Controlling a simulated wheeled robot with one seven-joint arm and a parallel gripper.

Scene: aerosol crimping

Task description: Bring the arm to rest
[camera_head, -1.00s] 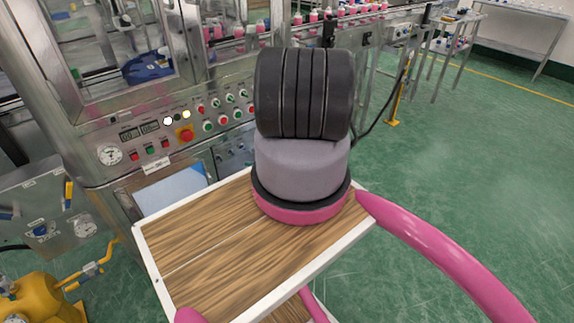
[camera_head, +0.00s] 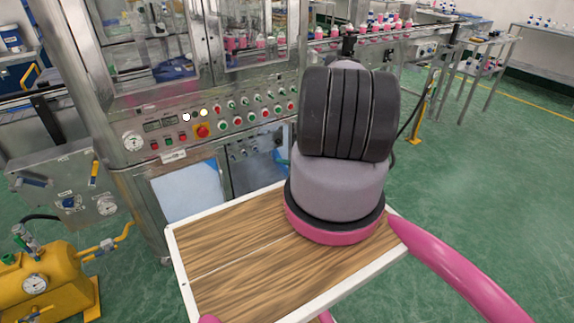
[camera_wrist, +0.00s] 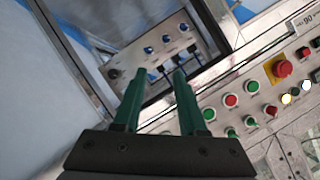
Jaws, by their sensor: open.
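My gripper (camera_wrist: 158,80) shows in the wrist view as two green fingers standing apart with nothing between them. Behind the fingers are the machine's front and a small grey box with blue knobs (camera_wrist: 172,45). The wrist view appears tilted against the machine. In the head view I cannot make out the gripper; a large dark ribbed part of my arm covers the middle.
A steel machine has a control panel (camera_head: 240,112) with several buttons and a red emergency button (camera_head: 203,130). A wooden board with a white rim (camera_head: 235,262) lies in front. A yellow tank (camera_head: 40,285) stands at the left. Green floor (camera_head: 480,180) is open at the right.

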